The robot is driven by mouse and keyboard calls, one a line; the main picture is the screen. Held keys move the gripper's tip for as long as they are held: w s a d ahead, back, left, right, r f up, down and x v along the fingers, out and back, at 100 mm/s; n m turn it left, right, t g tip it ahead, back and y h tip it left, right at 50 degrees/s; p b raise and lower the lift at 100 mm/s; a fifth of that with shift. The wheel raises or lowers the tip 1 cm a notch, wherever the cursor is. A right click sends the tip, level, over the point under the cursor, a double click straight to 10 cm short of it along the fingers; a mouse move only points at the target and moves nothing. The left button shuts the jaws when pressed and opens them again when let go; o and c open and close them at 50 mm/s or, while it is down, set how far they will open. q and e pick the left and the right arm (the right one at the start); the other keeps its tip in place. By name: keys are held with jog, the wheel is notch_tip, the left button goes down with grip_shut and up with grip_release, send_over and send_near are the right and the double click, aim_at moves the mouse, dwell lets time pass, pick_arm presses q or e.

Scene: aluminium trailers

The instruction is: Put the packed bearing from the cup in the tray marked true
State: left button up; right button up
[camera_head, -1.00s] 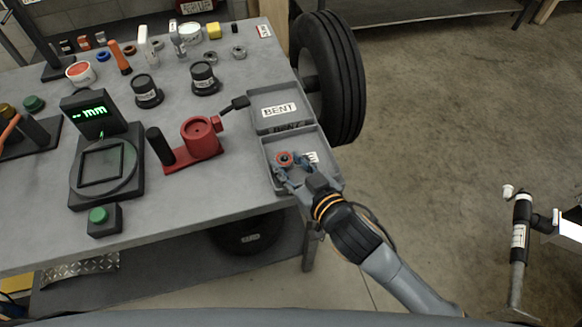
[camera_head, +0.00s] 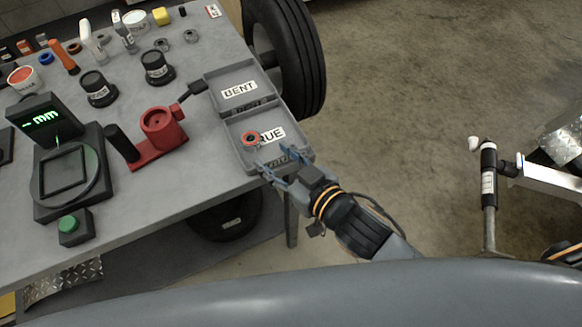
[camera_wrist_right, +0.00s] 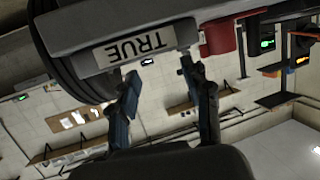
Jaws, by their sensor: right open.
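The packed bearing (camera_head: 251,139), an orange-red ring with a dark centre, lies in the left part of the tray marked TRUE (camera_head: 296,154). My right gripper (camera_head: 274,163) is open and empty at the near edge of that tray, its fingers apart and clear of the bearing. In the right wrist view the open fingers (camera_wrist_right: 158,85) show below the tray's TRUE label (camera_wrist_right: 134,47); the bearing is not visible there. A red holder with a round cup (camera_head: 158,122) stands left of the trays. My left gripper is not in view.
The tray marked BENT (camera_head: 213,87) adjoins the TRUE tray on its far side. A gauge with a green mm display (camera_head: 42,119) and a green button (camera_head: 68,224) stand at left. Dark pots and small tools fill the far table. A tyre (camera_head: 292,60) stands beyond the right edge.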

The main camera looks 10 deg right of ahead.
jog(key=v, duration=0.5)
dwell(0.4)
